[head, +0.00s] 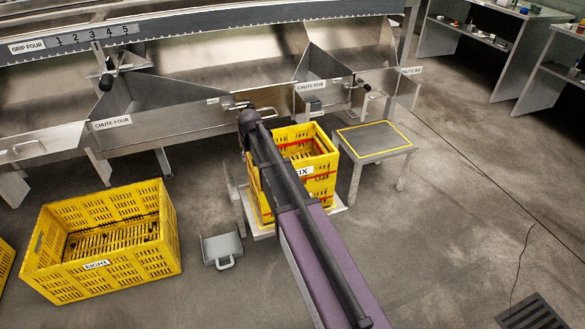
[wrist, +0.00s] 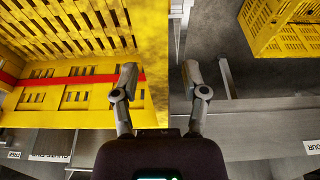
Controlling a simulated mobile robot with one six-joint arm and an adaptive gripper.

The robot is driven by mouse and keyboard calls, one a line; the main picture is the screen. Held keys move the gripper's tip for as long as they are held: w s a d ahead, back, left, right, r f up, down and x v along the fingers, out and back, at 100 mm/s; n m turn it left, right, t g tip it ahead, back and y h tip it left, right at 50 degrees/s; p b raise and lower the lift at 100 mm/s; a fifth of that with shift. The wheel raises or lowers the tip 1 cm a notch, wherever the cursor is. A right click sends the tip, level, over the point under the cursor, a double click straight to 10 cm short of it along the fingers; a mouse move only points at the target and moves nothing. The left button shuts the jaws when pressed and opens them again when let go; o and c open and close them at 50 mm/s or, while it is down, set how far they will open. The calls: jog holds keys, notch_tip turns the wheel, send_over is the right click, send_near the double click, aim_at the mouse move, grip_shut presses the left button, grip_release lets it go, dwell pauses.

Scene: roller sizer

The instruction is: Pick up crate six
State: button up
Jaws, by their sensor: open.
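Crate six (head: 318,168) is a yellow slatted crate with a red band and a white label partly covered by my arm. It stands upright on a low pale platform below chute five. In the wrist view crate six (wrist: 75,100) fills the left side. My gripper (wrist: 159,75) is open and empty. Its left finger overlaps the crate and its right finger shows over the grey floor, with the crate's edge between them in the picture. How far above the rim the fingers are I cannot tell. In the head view the gripper is at the crate's far left corner, mostly hidden.
Crate eight (head: 97,258) stands on the floor to the left, also in the wrist view (wrist: 283,28). A grey handled scoop (head: 221,248) lies between the crates. A yellow-edged table (head: 375,138) stands right of crate six. Metal chutes (head: 140,122) run behind.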

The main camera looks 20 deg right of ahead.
jog(key=shift+w+f, duration=0.1)
jog(key=shift+f, duration=0.15)
dwell(0.4)
grip_shut()
